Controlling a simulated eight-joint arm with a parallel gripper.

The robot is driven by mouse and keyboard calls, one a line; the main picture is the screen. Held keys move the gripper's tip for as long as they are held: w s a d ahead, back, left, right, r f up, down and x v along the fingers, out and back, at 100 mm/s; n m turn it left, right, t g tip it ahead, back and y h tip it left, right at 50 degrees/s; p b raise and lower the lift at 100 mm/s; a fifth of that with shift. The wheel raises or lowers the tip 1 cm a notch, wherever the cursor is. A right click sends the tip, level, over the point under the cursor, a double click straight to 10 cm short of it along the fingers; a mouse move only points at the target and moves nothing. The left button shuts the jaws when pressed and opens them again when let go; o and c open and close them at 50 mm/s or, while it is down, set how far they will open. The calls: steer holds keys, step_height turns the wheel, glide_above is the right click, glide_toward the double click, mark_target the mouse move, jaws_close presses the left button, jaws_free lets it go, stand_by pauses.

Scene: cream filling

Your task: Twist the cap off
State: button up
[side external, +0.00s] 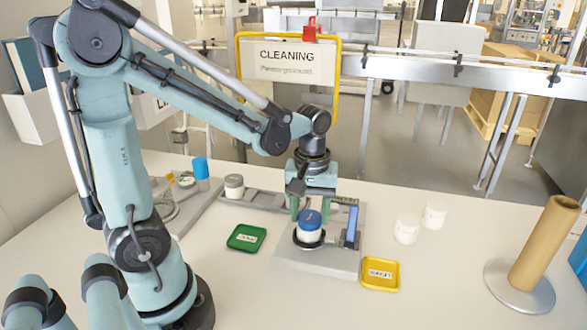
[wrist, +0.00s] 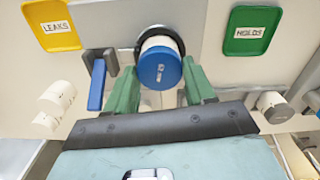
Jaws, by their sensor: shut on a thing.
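A white jar (side external: 309,236) with a blue cap (side external: 309,219) stands upright in a dark round holder (side external: 297,242) on a grey fixture plate (side external: 318,262). In the wrist view the blue cap (wrist: 160,70) faces the camera, with part of the white jar (wrist: 157,42) behind it. My gripper (side external: 309,214) points down from above, its green fingers on either side of the cap. In the wrist view my gripper (wrist: 160,78) shows one finger left and one right of the cap, shut on it. The exact finger contact is partly hidden.
A blue upright piece (side external: 352,224) stands close right of the jar. A green HOLDS tray (side external: 261,238) lies left, a yellow LEAKS tray (side external: 394,275) right. Two white jars (side external: 407,229) (side external: 434,215) and a cardboard tube (side external: 543,245) stand farther right. The front table is clear.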

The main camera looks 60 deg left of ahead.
mark_target(310, 217)
steer(key=c, duration=0.5)
steer(key=n, duration=0.3)
steer(key=shift+r, duration=1.55)
